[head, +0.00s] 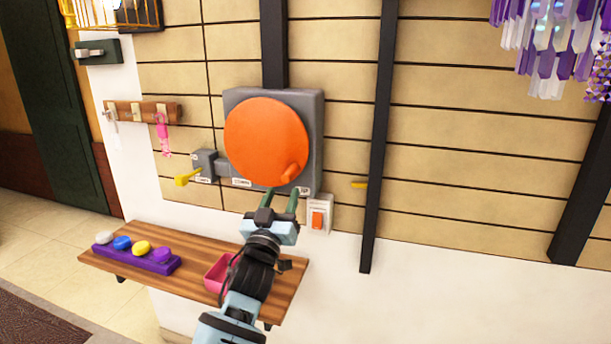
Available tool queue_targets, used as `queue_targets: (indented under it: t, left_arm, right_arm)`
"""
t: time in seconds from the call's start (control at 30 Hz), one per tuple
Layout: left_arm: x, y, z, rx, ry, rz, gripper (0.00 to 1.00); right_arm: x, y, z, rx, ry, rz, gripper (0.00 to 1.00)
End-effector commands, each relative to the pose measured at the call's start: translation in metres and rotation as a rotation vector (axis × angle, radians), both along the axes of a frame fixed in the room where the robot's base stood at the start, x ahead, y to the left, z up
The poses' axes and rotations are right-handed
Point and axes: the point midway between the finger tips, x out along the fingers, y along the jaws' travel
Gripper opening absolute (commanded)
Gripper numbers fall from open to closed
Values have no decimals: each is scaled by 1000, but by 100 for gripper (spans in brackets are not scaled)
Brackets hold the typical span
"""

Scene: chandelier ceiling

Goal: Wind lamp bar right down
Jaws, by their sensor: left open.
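A large orange disc (262,140) is mounted on a grey wall box (313,115), with a stubby orange handle (289,173) sticking out at its lower right. My left gripper (282,194) is just below the disc, its two dark fingers pointing up and apart, with nothing seen between them. The handle appears just above the fingertips; I cannot tell whether they touch it. A small grey housing with a yellow lever (187,179) joins the box at its left. No lamp bar can be clearly made out. My right gripper is not in view.
A wooden shelf (200,262) below holds a purple block with coloured buttons (137,255) and a pink box (217,272). An orange rocker switch (318,219) is right of my gripper. Dark vertical rails (379,140) cross the wall. Purple-white crystals (548,45) hang upper right.

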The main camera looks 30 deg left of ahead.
Motion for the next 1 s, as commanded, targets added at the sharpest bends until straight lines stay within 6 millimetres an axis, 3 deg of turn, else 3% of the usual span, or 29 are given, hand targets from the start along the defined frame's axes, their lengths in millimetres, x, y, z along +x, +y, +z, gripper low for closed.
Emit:
queue_targets:
  t: [0.17,0.7,1.0]
  left_arm:
    - [6,2,3,0,0,0,45]
    - [63,19,27,0,2,0,45]
    - [69,20,28,1,3,-1,45]
  right_arm:
    - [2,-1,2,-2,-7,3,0]
    - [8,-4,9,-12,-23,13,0]
    - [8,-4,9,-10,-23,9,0]
